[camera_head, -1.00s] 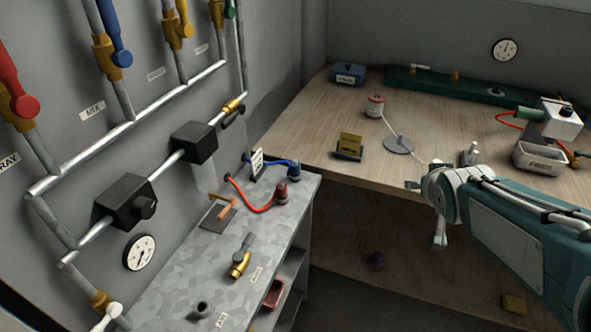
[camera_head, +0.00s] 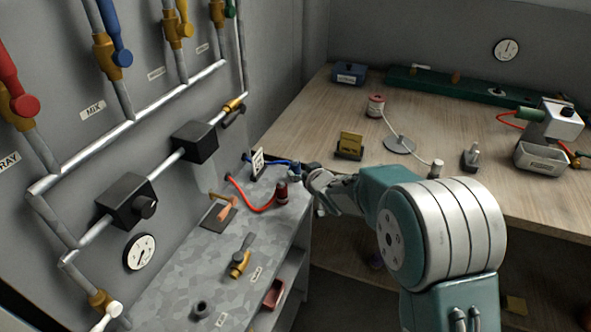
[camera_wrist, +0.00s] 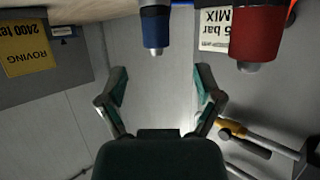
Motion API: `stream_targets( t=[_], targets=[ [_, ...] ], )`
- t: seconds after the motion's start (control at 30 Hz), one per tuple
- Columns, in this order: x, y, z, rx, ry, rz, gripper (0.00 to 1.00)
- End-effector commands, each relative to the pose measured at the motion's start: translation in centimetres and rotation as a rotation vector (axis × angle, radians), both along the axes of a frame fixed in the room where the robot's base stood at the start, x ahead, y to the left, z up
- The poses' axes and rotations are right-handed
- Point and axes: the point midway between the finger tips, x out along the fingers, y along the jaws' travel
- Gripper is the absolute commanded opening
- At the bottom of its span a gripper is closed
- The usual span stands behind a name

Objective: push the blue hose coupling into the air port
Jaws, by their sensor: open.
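The blue hose coupling (camera_wrist: 155,27) shows at the top of the wrist view, nozzle towards my gripper. My gripper (camera_wrist: 160,82) is open and empty. The coupling lies ahead of the gap between its fingers, apart from both. In the head view the coupling (camera_head: 296,168) stands at the grey bench's back right corner, partly hidden by my gripper (camera_head: 316,187). A blue hose runs from it towards the wall. A dark round port (camera_head: 202,309) sits on the bench front; I cannot tell whether it is the air port.
A red coupling (camera_head: 281,192) on a red hose stands close beside the blue one, and it also shows in the wrist view (camera_wrist: 257,38). The grey bench (camera_head: 185,285) carries a brass valve (camera_head: 239,264). A wooden table (camera_head: 310,130) lies behind. Pipes line the left wall.

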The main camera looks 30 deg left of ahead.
Motion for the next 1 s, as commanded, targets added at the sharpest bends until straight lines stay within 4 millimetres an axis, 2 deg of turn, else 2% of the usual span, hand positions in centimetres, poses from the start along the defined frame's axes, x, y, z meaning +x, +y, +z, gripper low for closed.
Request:
stream_targets(
  t=[0.27,0.6,0.9,0.97,1.0],
  targets=[
    [1.4,1.6,-0.9,-0.001,0.0,-0.001,0.84],
    [4.1,4.3,-2.2,0.0,0.0,-0.001,0.84],
    [4.3,4.6,-2.4,-0.001,0.0,-0.001,0.84],
    [4.3,4.6,-2.4,-0.002,0.001,-0.001,0.58],
    [4.3,4.6,-2.4,-0.002,0.001,-0.001,0.4]
  ],
)
